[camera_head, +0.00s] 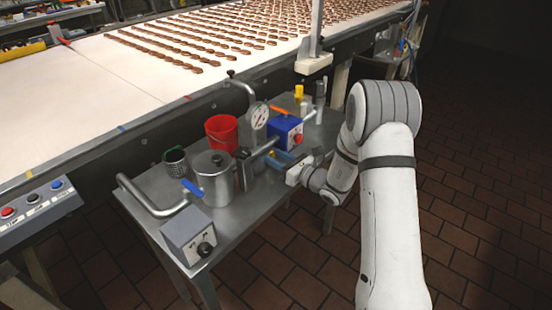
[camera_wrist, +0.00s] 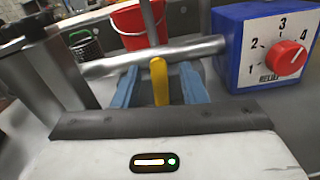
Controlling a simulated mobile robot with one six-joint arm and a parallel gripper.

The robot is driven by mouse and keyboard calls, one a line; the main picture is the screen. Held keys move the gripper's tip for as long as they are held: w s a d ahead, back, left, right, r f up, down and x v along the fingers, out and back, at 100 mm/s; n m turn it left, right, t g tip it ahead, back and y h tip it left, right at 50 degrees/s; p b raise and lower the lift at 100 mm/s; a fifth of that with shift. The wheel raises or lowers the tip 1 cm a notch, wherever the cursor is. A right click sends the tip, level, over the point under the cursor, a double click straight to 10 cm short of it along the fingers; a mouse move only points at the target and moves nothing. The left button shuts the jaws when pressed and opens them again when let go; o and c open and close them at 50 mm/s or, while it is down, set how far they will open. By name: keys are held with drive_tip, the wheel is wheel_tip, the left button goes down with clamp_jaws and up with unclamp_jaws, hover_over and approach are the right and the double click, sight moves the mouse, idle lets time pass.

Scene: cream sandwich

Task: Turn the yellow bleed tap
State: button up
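The yellow bleed tap (camera_wrist: 159,82) shows in the wrist view as an upright yellow lever just below a horizontal metal pipe (camera_wrist: 155,55). My gripper (camera_wrist: 158,76) is open, with one blue finger on each side of the lever. Gaps show between the lever and both fingers, so they look apart. In the head view my gripper (camera_head: 277,162) is low over the right side of the metal table, by the pipework. I cannot make out the lever between the fingers there.
A blue box with a red dial (camera_wrist: 285,58) stands close to the right. A red bucket (camera_head: 222,132), a steel pot (camera_head: 213,178) and a grey control box (camera_head: 188,235) share the table (camera_head: 245,213). A separate yellow piece (camera_head: 299,92) stands farther back. The conveyor (camera_head: 100,70) runs behind.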

drive_tip(key=shift+c, duration=0.4)
clamp_jaws()
drive_tip(key=shift+w+d+f+m+p, duration=0.2)
drive_tip(key=shift+w+d+m, duration=0.1)
drive_tip(key=shift+m, duration=0.85)
drive_tip(key=shift+w+d+f+m+p, duration=0.1)
drive_tip(key=shift+w+d+m+p, duration=0.15)
drive_tip(key=shift+m, duration=0.9)
drive_tip(key=shift+o, duration=0.4)
unclamp_jaws()
drive_tip(key=shift+a, duration=0.1)
drive_tip(key=v, duration=0.7)
drive_tip(key=shift+s+d+b, duration=0.2)
drive_tip(key=shift+d+b, duration=0.15)
drive_tip(key=shift+b, duration=0.05)
